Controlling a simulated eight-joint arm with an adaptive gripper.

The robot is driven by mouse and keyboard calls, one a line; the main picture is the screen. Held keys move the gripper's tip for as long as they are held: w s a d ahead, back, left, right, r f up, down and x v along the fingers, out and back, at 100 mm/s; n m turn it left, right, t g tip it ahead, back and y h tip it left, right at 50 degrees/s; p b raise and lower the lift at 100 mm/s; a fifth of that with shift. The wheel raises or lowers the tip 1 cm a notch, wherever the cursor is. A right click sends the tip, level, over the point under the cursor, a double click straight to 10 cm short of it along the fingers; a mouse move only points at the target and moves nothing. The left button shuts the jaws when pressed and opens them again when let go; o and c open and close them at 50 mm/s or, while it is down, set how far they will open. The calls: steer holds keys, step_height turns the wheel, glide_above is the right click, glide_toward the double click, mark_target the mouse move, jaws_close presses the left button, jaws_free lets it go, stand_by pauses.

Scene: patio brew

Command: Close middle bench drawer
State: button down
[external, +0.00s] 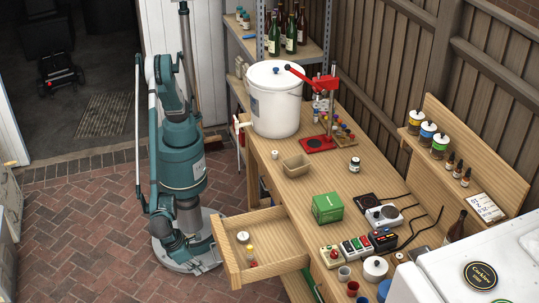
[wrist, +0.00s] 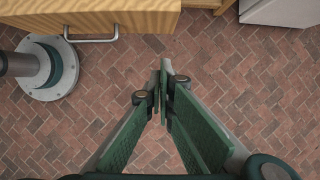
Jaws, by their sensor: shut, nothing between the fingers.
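The bench drawer (external: 232,262) stands pulled out from the wooden bench in the external view, its tray open at the top. A white round item (external: 242,237) and a small yellow-and-red bottle (external: 250,255) lie inside. In the wrist view a wooden front (wrist: 60,18) with a metal bar handle (wrist: 92,39) shows at the upper left. My gripper (wrist: 163,75) is shut and empty, over the brick floor, below and right of the handle and apart from it in the picture. I cannot make out the gripper in the external view.
A white appliance (external: 450,275) stands at the lower right. Brick floor (external: 95,230) left of my base is clear.

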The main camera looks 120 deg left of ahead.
mark_target(301, 256)
steer(key=shift+f, duration=0.1)
steer(key=w+a+f+b, duration=0.3)
steer(key=w+a+f, duration=0.2)
steer(key=f, duration=0.4)
steer(key=shift+w+a, duration=0.3)
steer(key=shift+w+a, duration=0.1)
stand_by(0.6)
steer(key=w+a, duration=2.5)
steer(key=shift+w+a, duration=0.1)
steer(key=shift+a, duration=0.05)
